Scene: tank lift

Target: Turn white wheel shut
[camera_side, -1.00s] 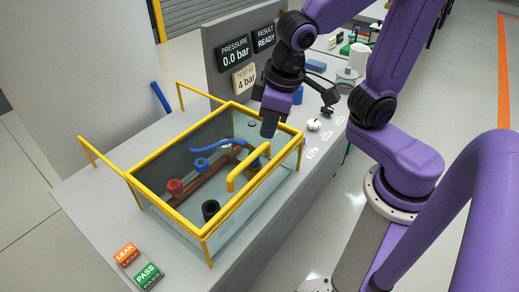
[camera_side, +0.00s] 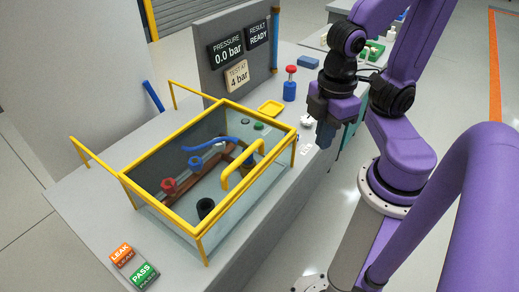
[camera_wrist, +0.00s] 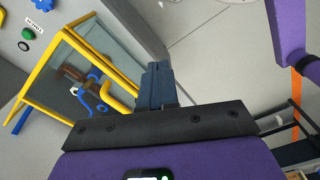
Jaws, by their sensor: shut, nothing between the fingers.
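A glass tank with a yellow frame (camera_side: 165,207) stands left of the gripper, holding red and blue wheels on pipework. The display panel (camera_side: 228,78) stands at the back.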

